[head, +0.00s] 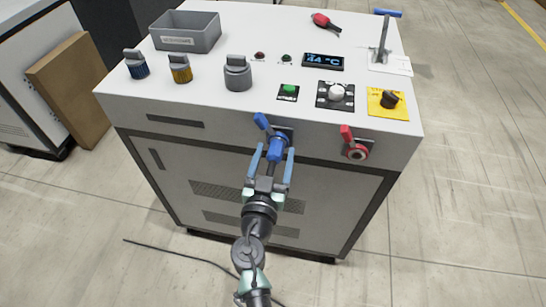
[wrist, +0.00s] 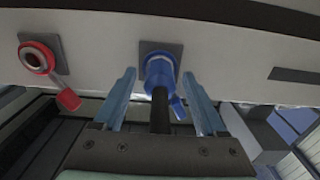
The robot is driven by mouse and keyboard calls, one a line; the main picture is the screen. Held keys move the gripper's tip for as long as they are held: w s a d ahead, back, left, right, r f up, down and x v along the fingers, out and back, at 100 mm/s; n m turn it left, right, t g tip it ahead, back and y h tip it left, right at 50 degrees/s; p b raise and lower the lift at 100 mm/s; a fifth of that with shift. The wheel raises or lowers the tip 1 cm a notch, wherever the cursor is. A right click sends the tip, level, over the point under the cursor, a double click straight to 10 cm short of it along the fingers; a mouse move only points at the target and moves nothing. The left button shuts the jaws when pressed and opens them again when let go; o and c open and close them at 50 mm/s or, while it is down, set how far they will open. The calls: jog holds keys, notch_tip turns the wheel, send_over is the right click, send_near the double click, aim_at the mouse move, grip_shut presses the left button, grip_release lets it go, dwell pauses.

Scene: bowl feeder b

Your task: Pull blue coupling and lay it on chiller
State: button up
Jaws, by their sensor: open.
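The blue coupling (head: 276,149) sits in its socket on the chiller's front face, with a dark hose running from it. In the wrist view the coupling (wrist: 158,72) is between my fingers, with a gap on each side. A blue lever (head: 262,121) stands at this port in the head view. My gripper (head: 272,163) is open around the coupling and hose, holding nothing. In the wrist view my gripper (wrist: 160,85) shows both blue fingers apart. The chiller (head: 230,112) is a white cabinet with bare room on its top.
A red port (head: 356,151) with a red lever (head: 347,134) is right of the blue one. The chiller top carries a grey bin (head: 186,43), several knobs, a display (head: 323,62), a red-handled tool (head: 325,21) and a blue-handled clamp (head: 384,40).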

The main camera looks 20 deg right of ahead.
aim_at(269, 175)
jog(key=shift+d+r, duration=0.3)
jog(key=shift+d, duration=0.05)
grip_shut()
jog(key=shift+s+a+f, duration=0.15)
dwell(0.3)
jog(key=shift+s+a+f, duration=0.15)
jog(key=shift+s, duration=0.1)
jog(key=shift+a+b+v, duration=0.2)
jog(key=shift+b+v, duration=0.5)
jog(key=shift+v, duration=1.8)
jog(key=shift+w, duration=0.1)
